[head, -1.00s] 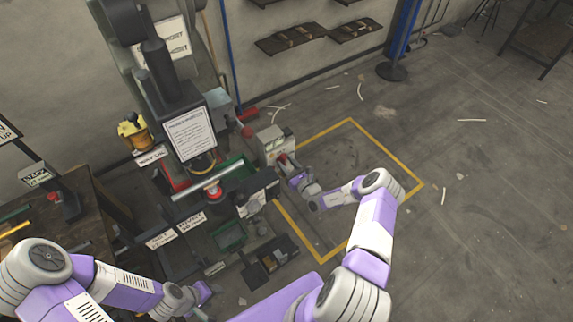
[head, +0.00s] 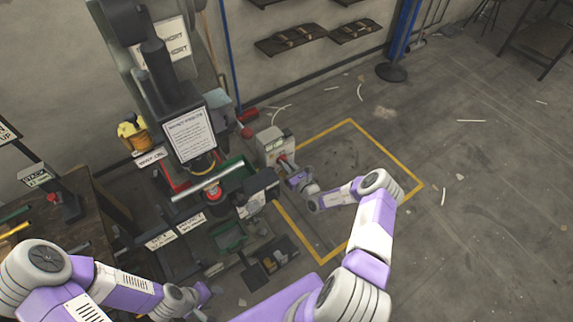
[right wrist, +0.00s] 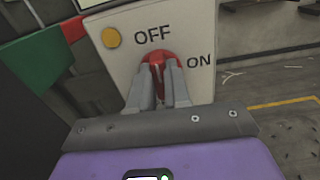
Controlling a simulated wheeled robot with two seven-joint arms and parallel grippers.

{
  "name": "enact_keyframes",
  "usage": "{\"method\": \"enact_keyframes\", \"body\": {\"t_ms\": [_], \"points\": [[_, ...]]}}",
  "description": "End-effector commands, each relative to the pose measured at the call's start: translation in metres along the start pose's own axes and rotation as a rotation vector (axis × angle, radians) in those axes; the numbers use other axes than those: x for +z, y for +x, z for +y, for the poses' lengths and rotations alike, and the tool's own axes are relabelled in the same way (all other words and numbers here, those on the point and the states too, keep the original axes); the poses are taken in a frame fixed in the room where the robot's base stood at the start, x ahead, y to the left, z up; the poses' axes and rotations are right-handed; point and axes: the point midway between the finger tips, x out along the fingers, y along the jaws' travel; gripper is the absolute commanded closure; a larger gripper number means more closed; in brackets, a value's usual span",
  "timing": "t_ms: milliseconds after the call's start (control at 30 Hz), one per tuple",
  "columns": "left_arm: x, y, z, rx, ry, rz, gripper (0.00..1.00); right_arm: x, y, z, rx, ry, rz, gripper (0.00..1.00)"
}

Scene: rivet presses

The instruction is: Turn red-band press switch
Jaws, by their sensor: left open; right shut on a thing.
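The grey switch box (head: 273,146) stands at the right side of the press (head: 182,110). In the right wrist view its pale panel (right wrist: 118,62) carries the words OFF, above the knob, and ON, to the right. A red switch knob (right wrist: 160,62) sits on this panel. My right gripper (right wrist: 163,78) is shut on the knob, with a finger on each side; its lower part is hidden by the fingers. In the head view my right gripper (head: 288,167) is at the box's front. My left gripper (head: 206,292) is low at the left, open, away from the switch.
A round yellow-orange button or lamp (right wrist: 111,38) is on the panel left of OFF. A horizontal bar (head: 208,185) and labelled fixtures stand in front of the press. A workbench (head: 75,225) is at the left. Yellow-marked floor (head: 350,150) to the right is mostly clear.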

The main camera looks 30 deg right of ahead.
Motion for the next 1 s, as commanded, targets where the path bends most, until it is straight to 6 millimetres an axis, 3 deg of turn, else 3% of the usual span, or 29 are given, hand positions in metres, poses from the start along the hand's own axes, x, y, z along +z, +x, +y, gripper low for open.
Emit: {"method": "enact_keyframes", "body": {"t_ms": [267, 1000], "points": [[0.0, 0.002, -0.001, 0.0, 0.0, 0.0, 0.51, -0.001, 0.0, -0.001, -0.001, 0.166, 0.001, 1.0], [-0.001, 0.011, -0.004, 0.0, 0.0, 0.0, 0.51, -0.004, -0.001, -0.004, -0.001, 0.864, 0.002, 1.0]]}}
